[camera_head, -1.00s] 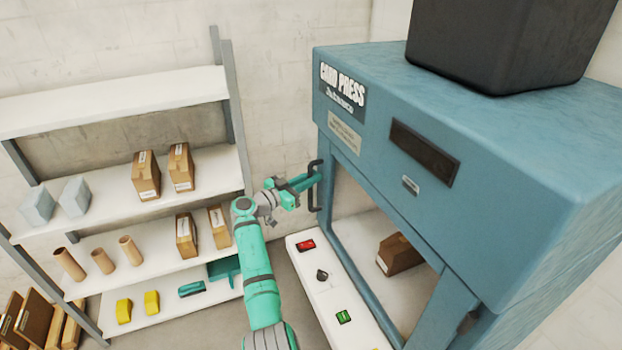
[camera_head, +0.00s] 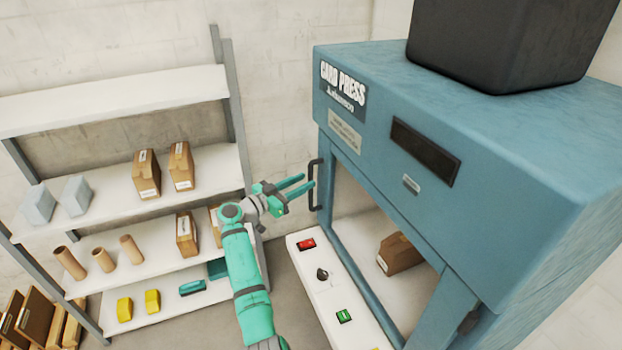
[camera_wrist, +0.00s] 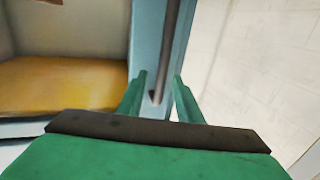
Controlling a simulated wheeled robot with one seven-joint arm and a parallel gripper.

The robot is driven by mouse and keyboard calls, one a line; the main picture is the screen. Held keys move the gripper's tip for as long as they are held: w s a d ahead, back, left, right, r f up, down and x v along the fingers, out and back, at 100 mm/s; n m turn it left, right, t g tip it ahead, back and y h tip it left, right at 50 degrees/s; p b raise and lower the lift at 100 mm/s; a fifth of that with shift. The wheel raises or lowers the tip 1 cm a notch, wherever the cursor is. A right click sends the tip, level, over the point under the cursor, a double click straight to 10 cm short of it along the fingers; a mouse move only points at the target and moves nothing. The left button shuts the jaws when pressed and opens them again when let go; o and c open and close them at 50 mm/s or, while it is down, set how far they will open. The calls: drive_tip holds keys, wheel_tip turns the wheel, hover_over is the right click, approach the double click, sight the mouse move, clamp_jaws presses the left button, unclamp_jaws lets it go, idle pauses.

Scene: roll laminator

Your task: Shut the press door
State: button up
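The blue card press (camera_head: 480,190) stands at the right in the head view. A blue frame with an open-looking or clear middle spans its front, and a black upright handle (camera_head: 314,186) is at the left edge. I cannot tell how far the door stands from shut. My gripper (camera_head: 308,184) is open and empty just left of the handle, fingers pointing at it. In the wrist view my gripper (camera_wrist: 160,90) has its two green fingers apart, with the dark handle bar (camera_wrist: 168,45) ahead between their tips and the blue edge behind it.
A white panel (camera_head: 330,305) with red and green switches and a black knob lies below the press front. A brown box (camera_head: 399,254) is inside the press. A shelf rack (camera_head: 110,105) with boxes and tubes stands left. A black block sits on the press.

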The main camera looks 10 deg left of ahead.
drive_tip(key=v, duration=0.6)
drive_tip(key=shift+a, duration=0.3)
drive_tip(key=shift+w, duration=0.1)
